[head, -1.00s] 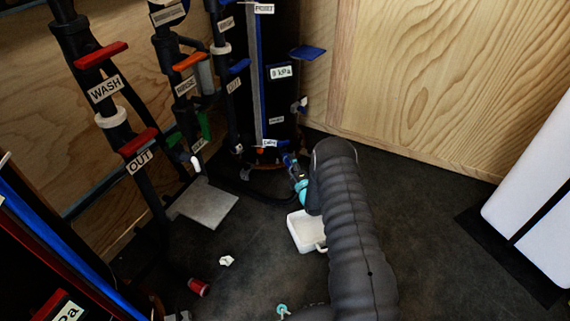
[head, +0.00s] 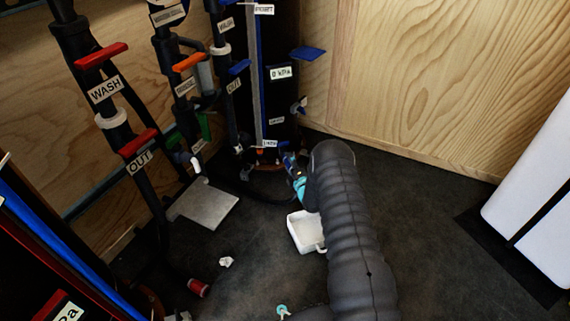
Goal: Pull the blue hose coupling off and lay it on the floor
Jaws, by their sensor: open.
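My gripper (head: 289,158) is at the far end of my grey-sleeved arm, low beside the foot of the rightmost black filter column (head: 283,105) with the blue strip. It is small, dark and partly hidden by the arm, and its jaws are open. A blue part (head: 291,166) shows right at the gripper. It may be the hose coupling, but I cannot tell whether it is still on its fitting or between the fingers. A teal ring shows just behind it on my wrist.
A white tray (head: 293,235) lies on the floor left of my arm. A grey plate (head: 205,204), a red cylindrical piece (head: 199,287) and a crumpled white scrap (head: 225,262) lie farther left. Labelled pipes with red handles (head: 138,143) stand at left. Dark floor (head: 430,215) at right is clear.

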